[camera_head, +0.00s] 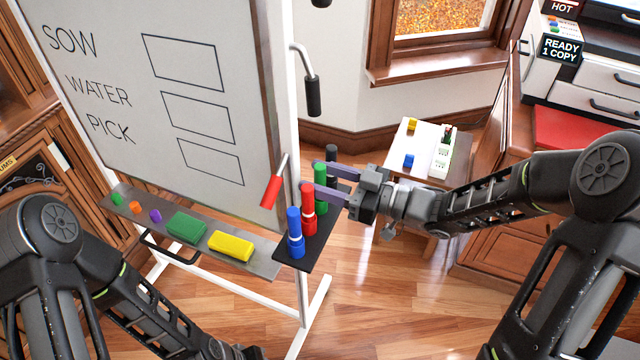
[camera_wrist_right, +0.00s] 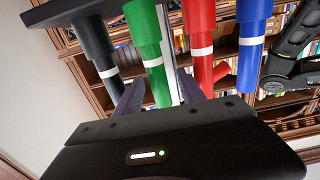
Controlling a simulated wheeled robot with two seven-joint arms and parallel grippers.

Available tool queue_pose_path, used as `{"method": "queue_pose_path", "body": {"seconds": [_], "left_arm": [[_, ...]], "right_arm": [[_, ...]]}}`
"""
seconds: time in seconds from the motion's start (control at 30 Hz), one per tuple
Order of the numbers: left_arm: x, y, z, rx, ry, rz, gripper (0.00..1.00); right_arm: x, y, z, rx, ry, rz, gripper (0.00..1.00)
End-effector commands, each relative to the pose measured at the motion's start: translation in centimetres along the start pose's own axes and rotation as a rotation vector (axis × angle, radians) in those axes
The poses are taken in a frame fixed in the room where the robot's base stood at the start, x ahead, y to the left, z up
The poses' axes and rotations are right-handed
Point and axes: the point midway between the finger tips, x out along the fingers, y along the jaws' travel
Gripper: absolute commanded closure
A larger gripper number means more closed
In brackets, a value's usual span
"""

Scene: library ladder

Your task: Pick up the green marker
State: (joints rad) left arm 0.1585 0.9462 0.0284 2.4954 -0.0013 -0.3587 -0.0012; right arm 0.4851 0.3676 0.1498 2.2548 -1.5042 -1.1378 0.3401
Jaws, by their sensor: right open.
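The green marker (camera_head: 321,190) stands upright in a black holder (camera_head: 312,250) at the right end of the whiteboard ledge, between the red marker (camera_head: 308,212) and the black marker (camera_head: 332,158). My right gripper (camera_head: 322,177) is open, its two purple fingers reaching in from the right at the green marker. In the right wrist view the green marker (camera_wrist_right: 150,50) shows between the two spread fingers (camera_wrist_right: 160,95), with the red marker (camera_wrist_right: 201,45) just beyond the right finger. I cannot tell whether the fingers touch it. My left arm is at the lower left; its gripper does not show.
A blue marker (camera_head: 295,232) stands at the holder's front. The ledge (camera_head: 262,262) carries a green eraser (camera_head: 187,227), a yellow eraser (camera_head: 231,245) and small coloured pieces. A red-handled lever (camera_head: 272,190) hangs close left of the markers.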

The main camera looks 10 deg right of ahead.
Motion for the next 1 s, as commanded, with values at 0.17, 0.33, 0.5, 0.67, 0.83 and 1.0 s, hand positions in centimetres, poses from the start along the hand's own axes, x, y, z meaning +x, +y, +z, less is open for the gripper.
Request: {"method": "queue_pose_path", "body": {"seconds": [0.17,0.33,0.5,0.67,0.83,1.0], "left_arm": [[0.0,0.0,0.0,0.0,0.0,0.0,0.64],[0.0,0.0,0.0,0.0,0.0,0.0,0.64],[0.0,0.0,0.0,0.0,0.0,0.0,0.64],[0.0,0.0,0.0,0.0,0.0,0.0,0.64],[0.0,0.0,0.0,0.0,0.0,0.0,0.64],[0.0,0.0,0.0,0.0,0.0,0.0,0.64]], "right_arm": [[-0.02,0.01,0.0,0.0,0.0,0.0,0.53],[-0.02,0.01,0.0,0.0,0.0,0.0,0.66],[-0.02,0.01,0.0,0.0,0.0,0.0,0.8],[-0.02,0.01,0.0,0.0,0.0,0.0,0.93],[-0.02,0.01,0.0,0.0,0.0,0.0,1.0],[-0.02,0.01,0.0,0.0,0.0,0.0,1.0]]}}
